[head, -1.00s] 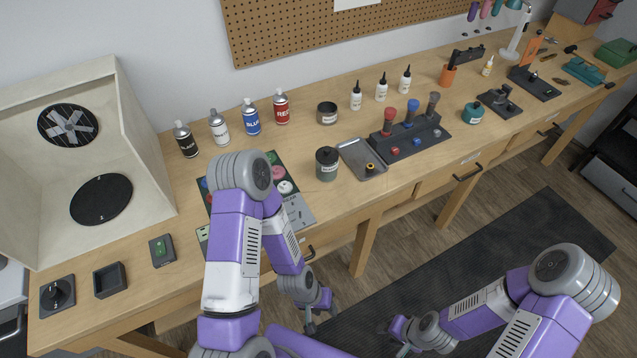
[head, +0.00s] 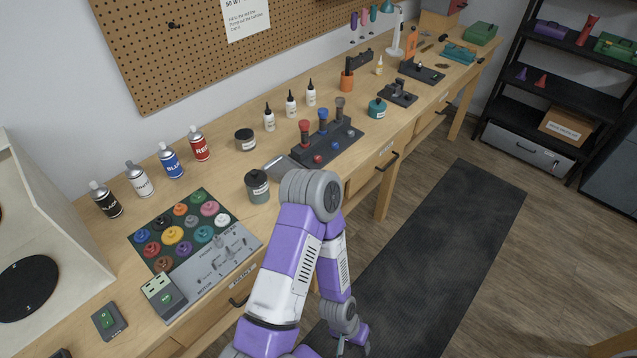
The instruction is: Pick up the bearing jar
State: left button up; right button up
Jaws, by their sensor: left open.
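Three small jars stand on the wooden bench, and their labels are too small to read, so I cannot tell which is the bearing jar. One is a teal jar with a dark lid (head: 377,108), right of the lever block. One is a dark grey-green jar with a black lid (head: 257,187), just left of my left arm. One is a low dark tin (head: 245,140) behind it. My left gripper (head: 354,345) is open and empty at the bottom edge, low in front of the bench and away from all three. My right gripper is out of view.
A block with several coloured levers (head: 328,146) and a metal tray (head: 284,165) lie near the jars. White bottles (head: 291,104) and spray cans (head: 170,161) line the back. A black shelf (head: 560,85) stands right. Floor mat (head: 440,240) is clear.

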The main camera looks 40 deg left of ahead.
aim_at(259, 196)
jog(key=z, duration=0.3)
jog(key=i, duration=1.05)
jog(key=u, duration=2.65)
